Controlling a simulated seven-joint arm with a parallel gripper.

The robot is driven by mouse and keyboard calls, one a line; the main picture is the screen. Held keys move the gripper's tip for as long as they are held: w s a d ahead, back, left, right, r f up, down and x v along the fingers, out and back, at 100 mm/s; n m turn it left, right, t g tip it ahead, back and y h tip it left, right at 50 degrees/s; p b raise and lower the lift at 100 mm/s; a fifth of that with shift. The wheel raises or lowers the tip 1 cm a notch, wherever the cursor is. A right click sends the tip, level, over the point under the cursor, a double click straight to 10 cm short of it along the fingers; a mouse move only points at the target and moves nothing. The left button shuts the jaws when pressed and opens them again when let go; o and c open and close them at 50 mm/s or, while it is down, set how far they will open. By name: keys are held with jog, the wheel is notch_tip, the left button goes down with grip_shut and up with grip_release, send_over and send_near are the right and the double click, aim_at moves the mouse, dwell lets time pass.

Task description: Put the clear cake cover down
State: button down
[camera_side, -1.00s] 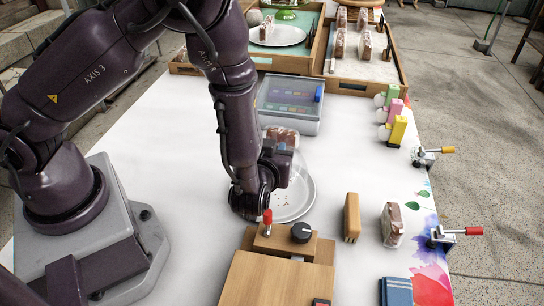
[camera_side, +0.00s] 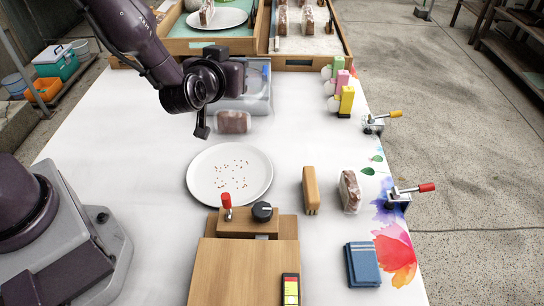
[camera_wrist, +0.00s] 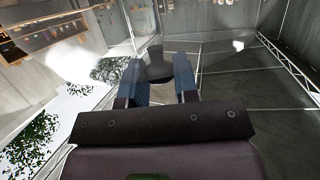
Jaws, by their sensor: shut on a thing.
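My gripper (camera_wrist: 158,66) shows in the wrist view with two blue-grey fingers closed on a dark knob, which I take to be the knob of the clear cake cover (camera_wrist: 155,52). In the side view my wrist is raised behind the plate and tilted; the fingertips are hidden there. The cover itself is nearly invisible; a faint clear curve (camera_side: 262,112) shows by the storage box, and its exact outline cannot be told. The white plate (camera_side: 205,193) lies uncovered with crumbs on it.
A wrapped cake piece (camera_side: 234,122) shows behind the plate, near the clear-lidded box (camera_side: 262,77). A wooden block (camera_side: 310,190), another cake piece (camera_side: 350,191), blue cloths (camera_side: 363,264) and clamps (camera_side: 399,194) are on the right. White table is free left of the plate.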

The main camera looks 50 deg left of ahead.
aim_at(265, 93)
jog(key=d+m+h, duration=0.1)
jog(key=m+h, duration=0.1)
jog(key=w+d+m+t+h, duration=0.1)
jog(key=d+h, duration=0.1)
jog(key=w+d+m+t+h, duration=0.1)
jog(key=d+m+h, duration=0.1)
jog(key=shift+w+d+r+m+h, duration=0.1)
jog(key=shift+w+r+m+h, duration=0.1)
jog(key=shift+m+h, duration=0.15)
jog(key=shift+d+f+m+h, duration=0.15)
jog(key=shift+d+m+h, duration=0.1)
jog(key=shift+d+h, duration=0.15)
jog(key=shift+w+d+f, duration=0.15)
jog(key=shift+w+f, duration=0.05)
jog(key=w+d+f, duration=0.2)
jog(key=w+f, duration=1)
jog(key=w, duration=0.1)
jog(key=shift+w+d+f, duration=0.15)
jog(key=shift+f, duration=0.2)
jog(key=shift+f, duration=0.1)
jog(key=c, duration=0.9)
grip_release()
jog(key=shift+o, duration=0.2)
